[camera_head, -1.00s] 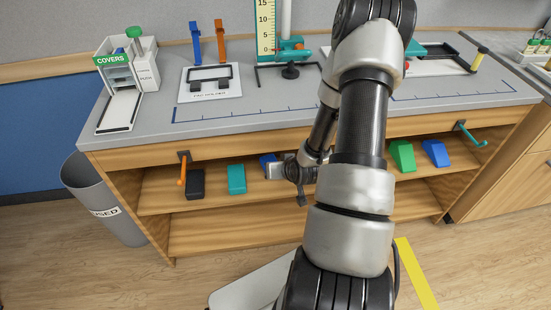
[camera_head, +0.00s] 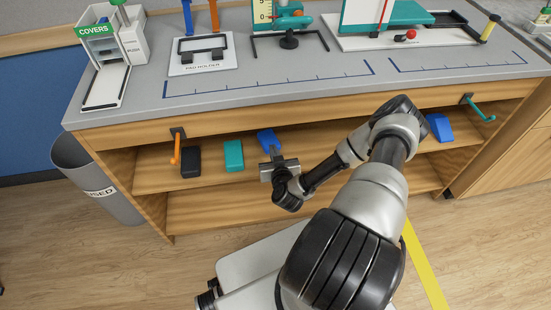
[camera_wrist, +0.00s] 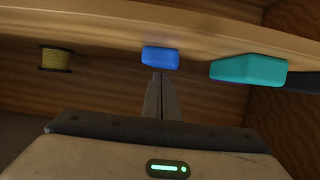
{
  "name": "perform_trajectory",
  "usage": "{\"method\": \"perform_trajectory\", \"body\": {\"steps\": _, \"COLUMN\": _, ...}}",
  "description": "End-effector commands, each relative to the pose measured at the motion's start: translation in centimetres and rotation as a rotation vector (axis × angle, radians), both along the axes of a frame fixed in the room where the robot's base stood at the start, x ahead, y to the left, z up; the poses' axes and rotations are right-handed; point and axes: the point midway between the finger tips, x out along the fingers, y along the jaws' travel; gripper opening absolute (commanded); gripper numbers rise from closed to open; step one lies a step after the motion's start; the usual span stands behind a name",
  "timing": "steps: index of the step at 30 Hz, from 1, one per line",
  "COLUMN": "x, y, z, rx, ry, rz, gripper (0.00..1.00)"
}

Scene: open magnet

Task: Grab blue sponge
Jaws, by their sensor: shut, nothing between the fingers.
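The blue sponge (camera_head: 267,138) lies on the upper open shelf under the counter, right of a teal block (camera_head: 234,155). My gripper (camera_head: 275,154) is at the front of that shelf, just in front of the sponge. In the wrist view the sponge (camera_wrist: 160,57) sits just beyond the tips of my gripper (camera_wrist: 160,76), in line with them. The fingers are together and empty. Whether the tips touch the sponge I cannot tell. A second blue block (camera_head: 440,127) lies on the shelf at the far right.
A black block (camera_head: 191,161) lies left of the teal block. An orange hook (camera_head: 176,150) and a teal hook (camera_head: 479,110) hang from the counter front. A yellow spool (camera_wrist: 56,58) shows in the wrist view. A grey bin (camera_head: 90,180) stands at the left.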

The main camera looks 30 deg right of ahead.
Motion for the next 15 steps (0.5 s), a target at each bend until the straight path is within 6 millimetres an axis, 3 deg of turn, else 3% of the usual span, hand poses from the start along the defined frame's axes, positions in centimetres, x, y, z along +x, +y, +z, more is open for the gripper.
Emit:
{"method": "perform_trajectory", "body": {"steps": 3, "x": 2.6, "y": -0.8, "z": -0.1, "rx": -0.001, "ry": -0.003, "rz": -0.002, "gripper": 0.00}}
{"method": "perform_trajectory", "body": {"steps": 9, "x": 5.9, "y": -1.8, "z": -0.1, "rx": -0.001, "ry": -0.001, "rz": -0.002, "gripper": 0.00}}
{"method": "perform_trajectory", "body": {"steps": 15, "x": 6.1, "y": -1.7, "z": -1.5, "rx": 0.000, "ry": 0.003, "rz": 0.003, "gripper": 0.00}}
